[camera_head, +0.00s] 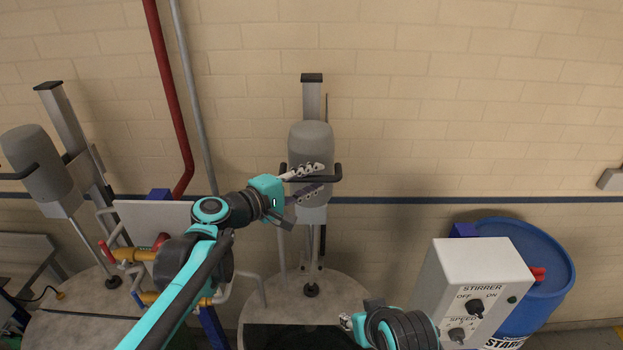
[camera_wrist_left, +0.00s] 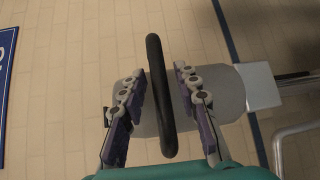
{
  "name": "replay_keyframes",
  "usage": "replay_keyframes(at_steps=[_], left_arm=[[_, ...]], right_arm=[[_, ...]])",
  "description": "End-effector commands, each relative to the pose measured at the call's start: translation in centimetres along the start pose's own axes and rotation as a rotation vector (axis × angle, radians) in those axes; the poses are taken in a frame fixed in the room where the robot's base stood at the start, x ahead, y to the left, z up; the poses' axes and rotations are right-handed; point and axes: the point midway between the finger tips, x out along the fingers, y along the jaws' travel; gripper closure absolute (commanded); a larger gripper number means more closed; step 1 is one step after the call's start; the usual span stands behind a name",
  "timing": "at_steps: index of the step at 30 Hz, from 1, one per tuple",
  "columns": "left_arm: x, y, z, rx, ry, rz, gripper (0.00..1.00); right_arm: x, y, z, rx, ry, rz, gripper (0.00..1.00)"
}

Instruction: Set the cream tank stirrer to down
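A grey stirrer motor head (camera_head: 311,140) with a black handle (camera_head: 338,173) hangs on an upright column in the middle of the head view, with its shaft over a round tank top. My left gripper (camera_head: 320,178) is at the handle. In the left wrist view, the fingers are spread on either side of the black handle (camera_wrist_left: 160,95), with a visible gap on each side. The grey head (camera_wrist_left: 228,92) lies behind it. My right gripper (camera_head: 346,321) is low in the head view, partly hidden by its own wrist; its finger opening cannot be made out.
A second grey stirrer (camera_head: 38,165) stands at the left. A white stirrer control box (camera_head: 475,270) with two knobs and a blue drum (camera_head: 550,270) are at the right. Pipes with a yellow fitting (camera_head: 138,255) lie near my left arm. The wall is close behind.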

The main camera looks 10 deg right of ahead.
Motion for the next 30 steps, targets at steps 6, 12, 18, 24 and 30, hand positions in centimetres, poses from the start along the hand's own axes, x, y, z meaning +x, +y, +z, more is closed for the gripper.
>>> replay_keyframes(at_steps=[6,12,18,24,30], left_arm=[[0.0,0.0,0.0,0.000,0.000,0.000,1.00],[0.1,-0.6,-0.1,0.001,0.001,-0.001,1.00],[0.5,-4.0,-0.6,0.001,0.001,-0.002,1.00],[1.4,-10.2,-1.4,0.002,0.000,-0.002,1.00],[2.3,-17.0,-2.4,0.002,0.000,-0.002,1.00]], right_arm=[[0.0,0.0,0.0,0.000,0.000,0.000,0.60],[0.4,0.0,0.3,0.000,0.000,0.000,0.60],[2.6,0.0,1.8,0.000,0.000,0.000,0.60],[6.5,0.0,4.7,0.000,0.000,0.000,0.60],[10.8,0.0,7.7,0.000,0.000,0.000,0.60]])
